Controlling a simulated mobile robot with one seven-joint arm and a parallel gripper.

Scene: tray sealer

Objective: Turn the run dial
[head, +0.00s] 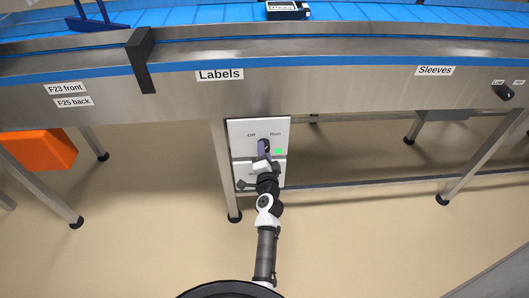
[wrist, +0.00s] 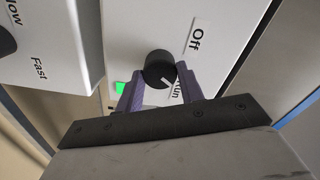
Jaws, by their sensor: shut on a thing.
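The run dial is a round black knob (wrist: 158,66) on a white panel (head: 240,129) under the conveyor, between the labels "Off" (wrist: 196,39) and "Run" (head: 275,134). My gripper (wrist: 160,82) has its two purple fingers on either side of the knob and is shut on it. In the wrist view the knob's white mark points towards "Run", whose label is partly covered by a finger. A small green light (wrist: 120,87) glows beside the dial; it also shows in the head view (head: 279,152). In the head view my gripper (head: 263,149) covers most of the dial.
A second black knob (wrist: 5,42) marked "Slow" and "Fast" sits on a neighbouring white box. The steel conveyor frame (head: 330,95) runs above the panel, with a leg (head: 226,180) just left of it. An orange bin (head: 38,149) is at the left.

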